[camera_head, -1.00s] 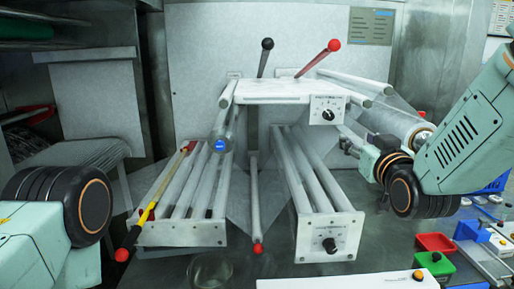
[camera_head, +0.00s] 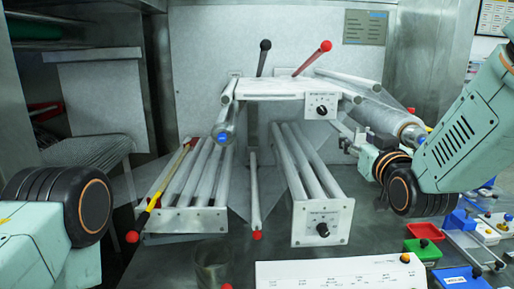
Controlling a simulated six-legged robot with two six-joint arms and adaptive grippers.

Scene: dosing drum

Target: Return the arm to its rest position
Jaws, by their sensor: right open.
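My right arm comes in from the right edge, and its green link and dark wrist joint are in front of the bench. My right gripper (camera_head: 343,138) is small and partly hidden by its wrist. It is open, with nothing seen in it, and points left beside the white roller frame (camera_head: 272,88). Whether it touches the frame I cannot tell. My left arm shows only as a green link and dark round joint at the left edge. The left gripper is out of view.
Two lower roller racks (camera_head: 187,221) (camera_head: 321,223) stick out towards me. Levers with red and black knobs stand on top. A glass beaker (camera_head: 211,262), a white labelled panel (camera_head: 340,273), a red tray (camera_head: 425,232) and a green tray (camera_head: 423,250) are near the front.

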